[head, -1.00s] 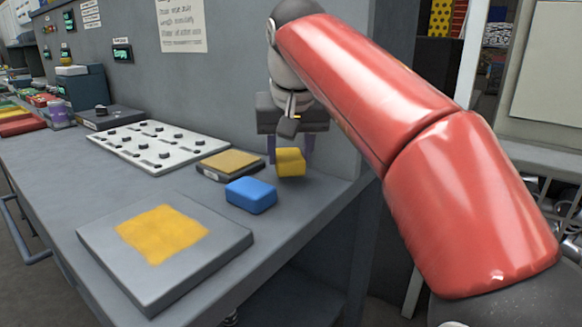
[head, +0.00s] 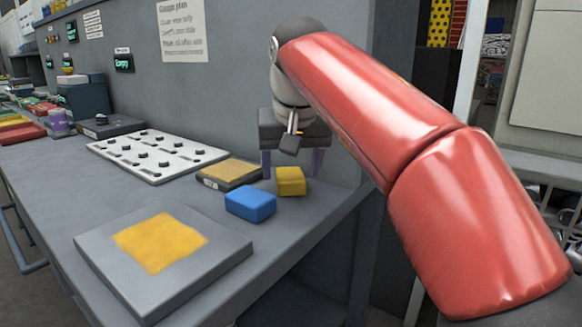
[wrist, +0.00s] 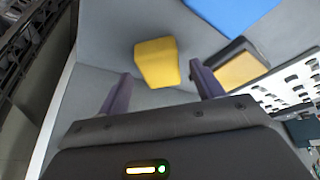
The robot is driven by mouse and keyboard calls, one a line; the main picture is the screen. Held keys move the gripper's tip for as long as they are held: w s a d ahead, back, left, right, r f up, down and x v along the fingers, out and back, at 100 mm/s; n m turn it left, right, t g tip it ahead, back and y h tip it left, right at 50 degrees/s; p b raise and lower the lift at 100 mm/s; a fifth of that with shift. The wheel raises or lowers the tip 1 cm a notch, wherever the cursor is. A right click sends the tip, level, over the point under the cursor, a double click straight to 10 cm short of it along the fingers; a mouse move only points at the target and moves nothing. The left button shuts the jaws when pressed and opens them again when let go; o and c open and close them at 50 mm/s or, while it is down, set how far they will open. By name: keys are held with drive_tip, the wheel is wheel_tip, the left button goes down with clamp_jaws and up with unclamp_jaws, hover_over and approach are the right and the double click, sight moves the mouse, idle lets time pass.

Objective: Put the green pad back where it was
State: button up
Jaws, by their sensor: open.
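I cannot make out a clear green pad; small green patches show among the coloured items (head: 22,118) at the far left of the bench, too small to identify. My gripper (head: 292,170) is open above the bench near the wall. A yellow block (head: 290,182) rests on the bench just below its fingers, apart from them. In the wrist view the yellow block (wrist: 156,62) lies ahead of and between the open fingers (wrist: 160,72). A blue block (head: 250,204) lies to its left and nearer, also partly in the wrist view (wrist: 232,12).
A grey plate with a yellow square (head: 160,242) lies at the front of the bench. A small dark box with a tan top (head: 230,172) stands beside the blocks. A white panel with black knobs (head: 155,153) lies behind. The bench's right edge is close to the yellow block.

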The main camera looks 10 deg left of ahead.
drive_tip(key=p+v, duration=0.3)
drive_tip(key=v, duration=0.8)
drive_tip(key=shift+p, duration=0.35)
drive_tip(key=s+d+f+m, duration=0.15)
drive_tip(key=d+f, duration=0.35)
drive_tip(key=d, duration=0.6)
drive_tip(key=s+d+f+m, duration=0.1)
drive_tip(key=s+d+f, duration=0.4)
drive_tip(key=f, duration=0.3)
drive_tip(key=s+d+f+m+t+h, duration=0.1)
drive_tip(key=s+d+f, duration=0.3)
drive_tip(key=f, duration=0.4)
drive_tip(key=s+d+f+m, duration=0.1)
drive_tip(key=s+d+f, duration=0.4)
drive_tip(key=d+f, duration=0.2)
drive_tip(key=shift+s+f+t+h, duration=0.3)
drive_tip(key=shift+f+h, duration=0.1)
drive_tip(key=shift+f, duration=0.15)
